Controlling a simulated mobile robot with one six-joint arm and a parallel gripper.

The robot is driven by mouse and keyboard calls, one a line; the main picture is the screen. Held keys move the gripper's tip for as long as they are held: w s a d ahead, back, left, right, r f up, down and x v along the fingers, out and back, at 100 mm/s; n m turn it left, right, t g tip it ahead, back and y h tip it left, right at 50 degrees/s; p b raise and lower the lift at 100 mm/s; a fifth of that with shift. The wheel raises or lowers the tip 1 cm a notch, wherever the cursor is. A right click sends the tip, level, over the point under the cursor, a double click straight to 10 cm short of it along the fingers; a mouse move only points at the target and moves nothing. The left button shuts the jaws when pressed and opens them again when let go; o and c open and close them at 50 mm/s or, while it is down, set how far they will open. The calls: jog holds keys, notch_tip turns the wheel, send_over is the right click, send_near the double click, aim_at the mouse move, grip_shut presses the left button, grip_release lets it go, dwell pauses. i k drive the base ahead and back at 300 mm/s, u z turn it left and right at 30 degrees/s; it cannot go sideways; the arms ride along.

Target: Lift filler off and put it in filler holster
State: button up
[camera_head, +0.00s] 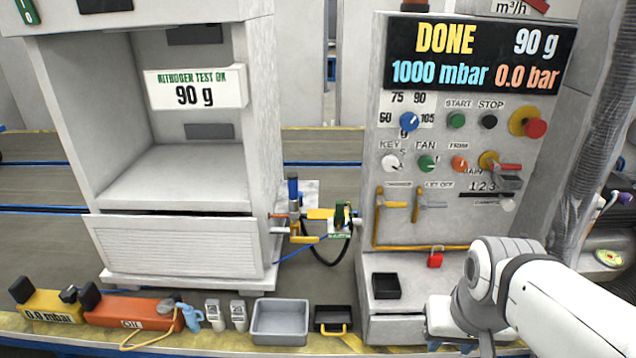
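A coupling assembly, which appears to be the filler (342,217), with green, yellow and dark parts, sits between the left cabinet and the control cabinet. A black hose loops below it. It touches or adjoins a valve group (295,210) with a blue top and yellow and orange handles on the left cabinet's right side. I cannot tell exactly how the two are joined. No holster can be surely identified; an open black box (386,285) sits on the control cabinet's lower ledge. My white arm reaches in at lower right, and its gripper is not visible.
The control cabinet's display (470,55) reads DONE, 90 g, 1000 mbar, 0.0 bar. A red padlock (435,260) stands on the ledge. A grey tray (281,321), black tray (333,320), orange case (130,312) and yellow gauge box (50,306) line the front edge.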

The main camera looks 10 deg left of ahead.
aim_at(294, 209)
jog(key=z, duration=1.1)
jog(key=k, duration=1.35)
jog(key=u, duration=1.3)
jog(key=i, duration=1.65)
jog(key=u, duration=0.05)
